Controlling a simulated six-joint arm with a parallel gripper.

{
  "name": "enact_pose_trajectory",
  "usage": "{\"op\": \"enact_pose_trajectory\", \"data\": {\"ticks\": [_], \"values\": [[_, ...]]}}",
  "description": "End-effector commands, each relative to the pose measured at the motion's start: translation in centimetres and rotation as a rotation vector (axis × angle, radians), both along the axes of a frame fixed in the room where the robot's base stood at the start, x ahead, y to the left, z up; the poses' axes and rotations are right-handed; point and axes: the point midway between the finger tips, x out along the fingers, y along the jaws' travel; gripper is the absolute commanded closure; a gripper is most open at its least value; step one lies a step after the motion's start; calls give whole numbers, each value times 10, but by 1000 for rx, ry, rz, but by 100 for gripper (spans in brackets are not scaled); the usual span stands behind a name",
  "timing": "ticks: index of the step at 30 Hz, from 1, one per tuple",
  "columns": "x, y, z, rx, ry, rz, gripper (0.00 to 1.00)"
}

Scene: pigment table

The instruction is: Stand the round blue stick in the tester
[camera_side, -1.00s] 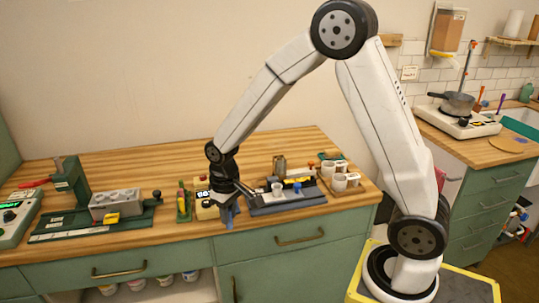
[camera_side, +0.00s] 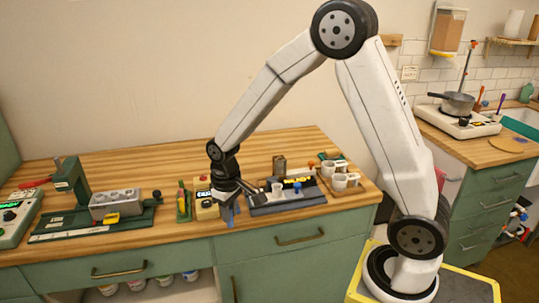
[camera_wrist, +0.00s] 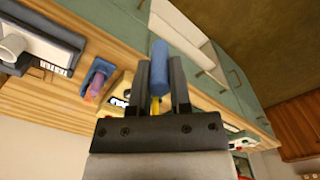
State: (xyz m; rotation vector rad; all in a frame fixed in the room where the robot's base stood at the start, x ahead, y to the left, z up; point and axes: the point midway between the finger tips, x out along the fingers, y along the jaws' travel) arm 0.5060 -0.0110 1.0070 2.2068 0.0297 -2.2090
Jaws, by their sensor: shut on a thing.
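My gripper (camera_side: 230,192) is over the front edge of the wooden counter in the side view, pointing down. In the wrist view its two dark fingers (camera_wrist: 159,88) are shut on the round blue stick (camera_wrist: 160,68), which sticks out past the fingertips. Blue also shows below the fingers in the side view, too small to tell apart clearly. A yellow box with a small display (camera_side: 206,204), which looks like the tester, stands just left of my gripper; it shows partly in the wrist view (camera_wrist: 120,92), left of the fingers. Its opening cannot be made out.
A green stand (camera_side: 184,204) is left of the yellow box. A green press with a grey block (camera_side: 115,203) stands farther left. The back of the counter is clear.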

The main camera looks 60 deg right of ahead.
Motion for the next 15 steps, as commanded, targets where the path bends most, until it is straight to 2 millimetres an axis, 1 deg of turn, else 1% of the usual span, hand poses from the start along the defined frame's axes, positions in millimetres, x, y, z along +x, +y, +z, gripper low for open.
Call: {"op": "enact_pose_trajectory", "data": {"ticks": [5, 8, 15], "values": [[9, -28, 5, 0, -2, 49, 100], [15, -50, 9, -1, -3, 93, 100], [23, -114, 20, -1, -3, 219, 100]]}}
